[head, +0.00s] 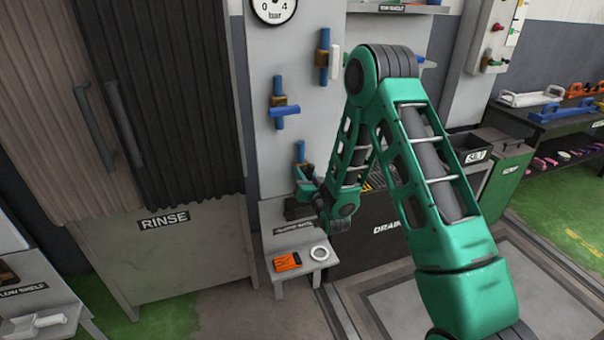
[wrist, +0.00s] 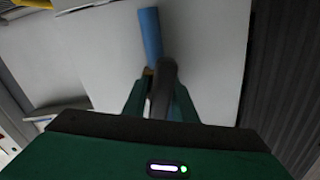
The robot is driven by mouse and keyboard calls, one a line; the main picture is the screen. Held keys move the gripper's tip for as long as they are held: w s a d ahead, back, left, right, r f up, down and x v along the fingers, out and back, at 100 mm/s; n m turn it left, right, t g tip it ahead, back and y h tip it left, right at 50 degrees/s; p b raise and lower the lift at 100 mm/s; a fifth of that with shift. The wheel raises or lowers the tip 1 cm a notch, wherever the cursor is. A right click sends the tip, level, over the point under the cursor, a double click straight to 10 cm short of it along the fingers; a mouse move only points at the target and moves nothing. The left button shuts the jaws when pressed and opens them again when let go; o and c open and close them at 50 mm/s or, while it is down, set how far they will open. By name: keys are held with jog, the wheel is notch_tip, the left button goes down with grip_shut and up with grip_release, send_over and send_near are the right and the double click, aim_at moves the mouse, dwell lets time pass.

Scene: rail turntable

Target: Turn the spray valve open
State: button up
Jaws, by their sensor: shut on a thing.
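A pale wall panel (head: 265,60) carries blue valves with brass-brown bodies: an upper one (head: 324,57), a middle one (head: 284,110) and a lower one (head: 300,150). I can read no spray label on any of them. My green gripper (head: 303,182) is at the lower valve, partly hidden behind my own arm. The valve's body is mostly hidden by the fingers.
The RINSE cabinet (head: 165,250) with dark curtains is at left. A dark DRAIN box (head: 362,228) is right of the stand. A gauge (head: 274,8) hangs above.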

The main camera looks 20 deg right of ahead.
jog(key=shift+s+d+f+n, duration=0.1)
jog(key=shift+f+n, duration=0.1)
jog(key=shift+n, duration=1.4)
jog(key=o, duration=0.8)
jog(key=shift+o, duration=0.2)
jog(key=shift+r, duration=0.1)
jog(key=s, duration=1)
jog(key=shift+s+d, duration=0.3)
jog(key=shift+d, duration=0.15)
